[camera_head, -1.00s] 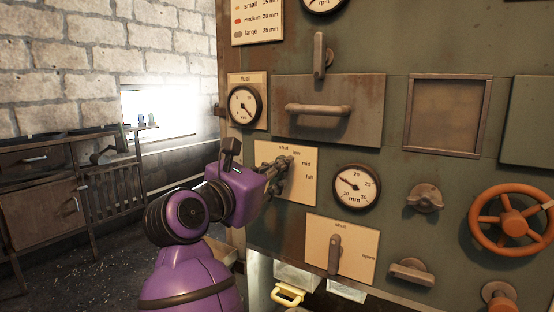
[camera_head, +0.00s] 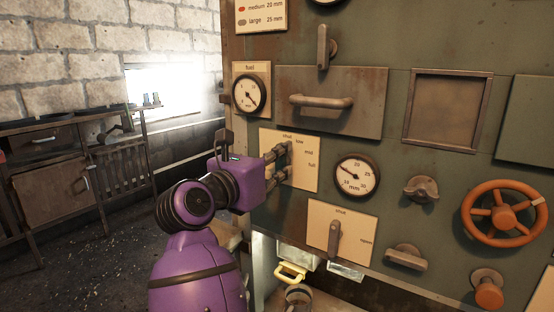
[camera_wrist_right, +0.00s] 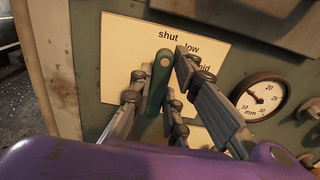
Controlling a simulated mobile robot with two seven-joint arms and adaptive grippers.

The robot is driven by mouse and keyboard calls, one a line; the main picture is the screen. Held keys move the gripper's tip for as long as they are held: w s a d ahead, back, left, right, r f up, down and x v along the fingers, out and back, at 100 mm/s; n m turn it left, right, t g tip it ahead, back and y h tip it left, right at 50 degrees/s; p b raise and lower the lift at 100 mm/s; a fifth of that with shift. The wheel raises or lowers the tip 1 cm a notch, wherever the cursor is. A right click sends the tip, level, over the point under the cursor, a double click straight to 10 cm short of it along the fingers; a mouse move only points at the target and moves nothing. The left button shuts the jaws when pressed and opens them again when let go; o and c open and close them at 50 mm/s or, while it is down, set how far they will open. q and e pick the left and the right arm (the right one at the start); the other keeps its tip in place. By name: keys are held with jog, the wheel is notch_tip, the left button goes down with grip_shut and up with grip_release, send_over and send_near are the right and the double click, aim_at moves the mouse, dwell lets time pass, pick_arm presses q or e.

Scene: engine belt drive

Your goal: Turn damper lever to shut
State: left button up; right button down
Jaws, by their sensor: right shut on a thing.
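My right gripper (camera_head: 277,161) is at the cream plate (camera_head: 306,172) marked shut, low, mid and full on the green panel. In the right wrist view the gripper (camera_wrist_right: 167,95) has its fingers on both sides of a green-faced lever (camera_wrist_right: 159,75), the damper lever, and is shut on it. The lever's upper end points up to just below the word "shut", left of "low". In the head view the fingers mostly hide the lever. My left gripper is not in view.
A pressure gauge (camera_head: 357,175) sits right of the plate. Below is a second lever (camera_head: 334,240) on a shut/open plate. A horizontal handle (camera_head: 321,101) juts out above. An orange handwheel (camera_head: 504,211) is at the far right. A workbench (camera_head: 50,175) stands at the left.

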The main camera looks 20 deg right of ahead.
jog(key=c, duration=1.7)
grip_release()
jog(key=v, duration=1.2)
jog(key=shift+s, duration=0.1)
